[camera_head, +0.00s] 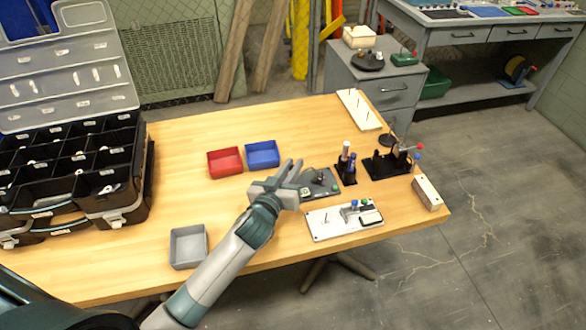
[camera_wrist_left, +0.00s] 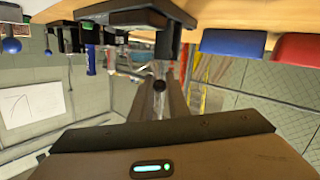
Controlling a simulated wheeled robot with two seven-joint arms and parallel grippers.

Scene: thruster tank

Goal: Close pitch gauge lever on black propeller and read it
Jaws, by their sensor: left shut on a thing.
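A dark grey gauge plate (camera_head: 333,176) lies on the wooden table, with a small black part on top that may be the black propeller; its shape is too small to tell. My left gripper (camera_head: 294,167) is at the plate's left edge. In the left wrist view the left gripper's fingers (camera_wrist_left: 160,92) are closed around a small black round knob (camera_wrist_left: 159,85), apparently the lever's end. The dark plate also shows at the top of that view (camera_wrist_left: 128,17). The fingers hide part of the lever, and its angle and any reading cannot be made out. My right gripper is not in view.
A white board (camera_head: 325,228) with small parts lies in front of the plate. A black stand (camera_head: 378,168) with ball-ended levers and a pen holder (camera_head: 345,176) stand to the right. Red (camera_head: 225,168) and blue (camera_head: 262,160) bins lie behind; a grey tray (camera_head: 188,262) is front left.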

